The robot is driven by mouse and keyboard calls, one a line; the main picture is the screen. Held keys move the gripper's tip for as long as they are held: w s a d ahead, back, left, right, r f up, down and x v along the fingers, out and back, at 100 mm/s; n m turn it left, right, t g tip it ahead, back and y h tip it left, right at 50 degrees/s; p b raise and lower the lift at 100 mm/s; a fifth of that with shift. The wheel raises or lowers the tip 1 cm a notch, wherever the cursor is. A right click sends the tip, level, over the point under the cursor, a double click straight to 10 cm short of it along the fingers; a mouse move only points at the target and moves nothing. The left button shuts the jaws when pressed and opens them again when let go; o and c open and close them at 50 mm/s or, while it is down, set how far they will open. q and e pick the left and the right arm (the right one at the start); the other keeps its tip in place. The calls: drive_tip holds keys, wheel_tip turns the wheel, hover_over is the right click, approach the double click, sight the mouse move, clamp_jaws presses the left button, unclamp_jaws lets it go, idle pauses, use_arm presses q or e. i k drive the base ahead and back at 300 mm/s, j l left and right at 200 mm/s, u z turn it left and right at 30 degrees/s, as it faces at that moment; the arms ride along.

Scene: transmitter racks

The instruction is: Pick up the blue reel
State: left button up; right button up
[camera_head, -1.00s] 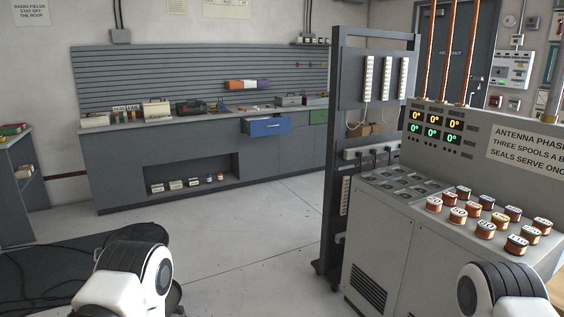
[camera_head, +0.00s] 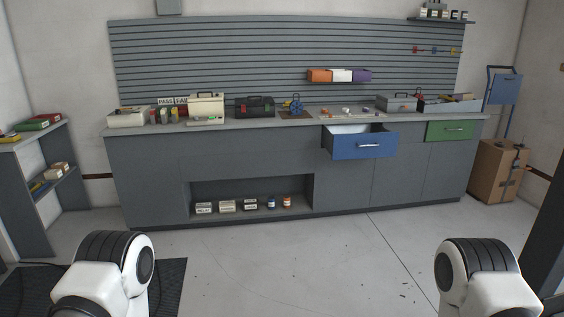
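No blue thing is clear enough for me to name it as the blue reel with certainty. A small blue item (camera_head: 294,104) stands on the workbench top (camera_head: 232,124) on a brownish mat, too small to make out. A small blue-banded cylinder (camera_head: 271,203) stands in the low open recess of the bench, next to an orange one (camera_head: 287,202). My two white and black arm links show at the lower left and lower right. Neither gripper is in view, so what they hold is hidden.
A blue drawer (camera_head: 359,143) sticks out open from the bench front; the green drawer (camera_head: 450,131) looks closed. A cardboard box (camera_head: 498,171) stands right of the bench. A side shelf (camera_head: 32,190) is at left. The floor (camera_head: 300,262) before the bench is clear.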

sight(295, 107)
drive_tip(key=i+z, duration=0.15)
drive_tip(key=i, duration=0.45)
drive_tip(key=i+z, duration=0.1)
drive_tip(key=i, duration=0.5)
drive_tip(key=i+j+z, duration=0.15)
drive_tip(key=i, duration=0.45)
drive_tip(key=i+j+z, duration=0.15)
drive_tip(key=i, duration=0.45)
drive_tip(key=i+j+z, duration=0.1)
drive_tip(key=i, duration=0.5)
